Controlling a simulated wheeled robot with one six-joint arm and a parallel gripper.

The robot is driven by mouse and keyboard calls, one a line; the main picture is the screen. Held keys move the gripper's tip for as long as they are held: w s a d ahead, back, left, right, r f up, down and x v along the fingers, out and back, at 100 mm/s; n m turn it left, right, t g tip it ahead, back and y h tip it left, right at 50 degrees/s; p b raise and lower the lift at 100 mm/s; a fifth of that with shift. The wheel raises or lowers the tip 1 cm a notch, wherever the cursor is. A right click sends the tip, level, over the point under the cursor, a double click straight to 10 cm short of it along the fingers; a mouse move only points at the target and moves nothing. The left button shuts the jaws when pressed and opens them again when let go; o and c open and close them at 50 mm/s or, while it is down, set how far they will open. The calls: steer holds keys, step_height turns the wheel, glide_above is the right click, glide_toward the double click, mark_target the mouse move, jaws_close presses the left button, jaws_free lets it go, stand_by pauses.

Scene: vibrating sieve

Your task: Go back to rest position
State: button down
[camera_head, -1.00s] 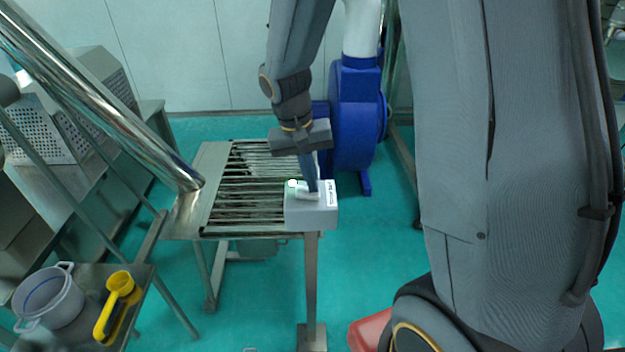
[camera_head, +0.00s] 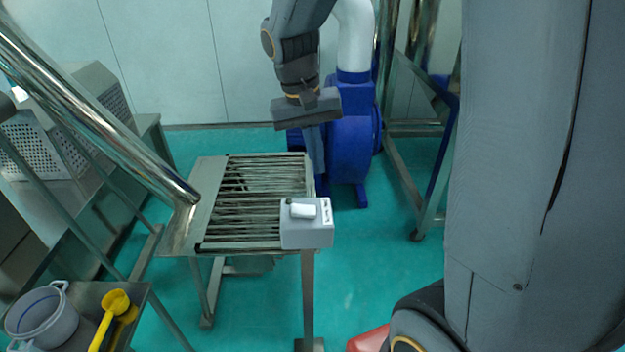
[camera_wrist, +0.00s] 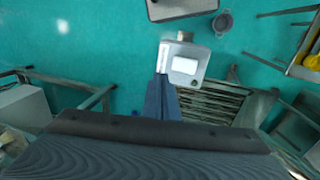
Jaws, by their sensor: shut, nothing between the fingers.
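My gripper (camera_head: 317,188) points down, shut and empty, with its blue-grey fingers together. In the head view its tip shows just behind the grey switch box (camera_head: 306,236), apart from the white rocker switch (camera_head: 303,211) on its top. In the wrist view the shut fingers (camera_wrist: 161,80) reach toward the box (camera_wrist: 200,55), and the white rocker (camera_wrist: 185,65) is in clear sight. The box sits at the front right corner of the slatted metal sieve table (camera_head: 208,190). A small dark spot shows on the box beside the rocker.
A blue blower (camera_head: 352,150) with a white pipe stands behind the sieve. A shiny metal tube (camera_head: 95,115) slants down to the sieve's left side. A side shelf at lower left holds a pot (camera_head: 42,318) and a yellow scoop (camera_head: 113,305). Green floor is open right of the sieve.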

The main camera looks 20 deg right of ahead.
steer(key=s+f+n+b, duration=0.1)
steer(key=s+f, duration=0.1)
steer(key=f, duration=0.1)
steer(key=s+a+f+n+t+y+b, duration=0.1)
steer(key=s+f, duration=0.2)
steer(key=f, duration=0.1)
steer(key=s+a+f+n+y+b, duration=0.1)
steer(key=s+f+b, duration=0.1)
steer(key=s+f, duration=0.1)
steer(key=shift+s+a+f+n+t, duration=0.15)
steer(key=shift+a+f+n+t, duration=0.15)
steer(key=shift+f+t, duration=0.15)
